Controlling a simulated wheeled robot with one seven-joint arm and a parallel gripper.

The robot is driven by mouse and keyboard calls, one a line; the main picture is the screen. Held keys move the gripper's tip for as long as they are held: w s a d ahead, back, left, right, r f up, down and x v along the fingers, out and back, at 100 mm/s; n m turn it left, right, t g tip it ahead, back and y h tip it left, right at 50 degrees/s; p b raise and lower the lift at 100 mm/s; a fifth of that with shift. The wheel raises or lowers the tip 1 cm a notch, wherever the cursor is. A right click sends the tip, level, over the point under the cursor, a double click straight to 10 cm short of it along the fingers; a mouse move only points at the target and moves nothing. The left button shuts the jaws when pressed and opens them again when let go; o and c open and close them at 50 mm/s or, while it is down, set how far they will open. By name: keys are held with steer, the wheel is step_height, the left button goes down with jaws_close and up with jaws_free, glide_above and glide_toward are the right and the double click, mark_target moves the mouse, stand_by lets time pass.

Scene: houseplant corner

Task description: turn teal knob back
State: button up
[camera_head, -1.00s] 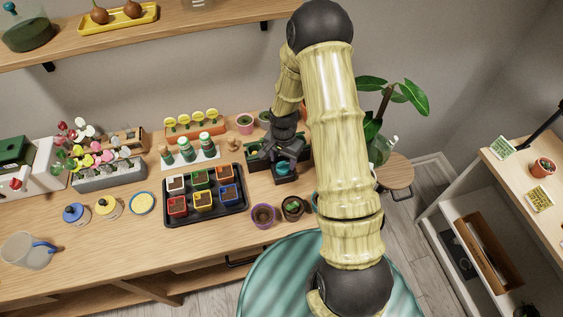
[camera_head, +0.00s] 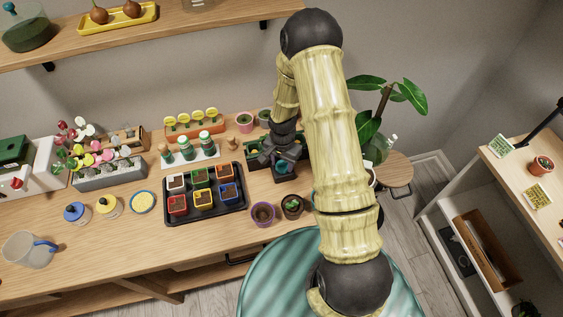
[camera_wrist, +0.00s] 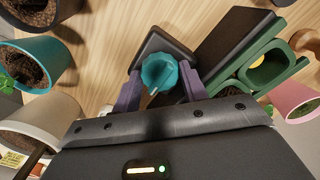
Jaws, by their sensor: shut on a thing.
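The teal knob (camera_wrist: 160,70) sits on a small dark box (camera_wrist: 150,45) in the wrist view. A pale pointer line shows on its near side, toward the lower left. My gripper (camera_wrist: 162,82) has its two purple fingers on either side of the knob and is shut on it.
A green holder (camera_wrist: 262,68) stands close to the right of the box in the wrist view. Pots crowd the left, including a teal one (camera_wrist: 38,48) and a white one (camera_wrist: 45,118). In the head view a black tray (camera_head: 205,212) of coloured pots lies left of my gripper.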

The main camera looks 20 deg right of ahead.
mark_target(282, 163)
steer(key=n+b, duration=0.1)
steer(key=n, duration=0.3)
steer(key=shift+w+b, duration=0.1)
steer(key=shift+b, duration=0.25)
steer(key=n+b, duration=0.1)
steer(key=n, duration=0.8)
steer(key=shift+n, duration=0.3)
steer(key=n, duration=0.4)
steer(key=shift+r, duration=0.1)
steer(key=o, duration=0.7)
step_height(282, 163, up, 17)
steer(key=b, duration=0.1)
steer(key=shift+r+b, duration=0.2)
steer(key=shift+b, duration=0.15)
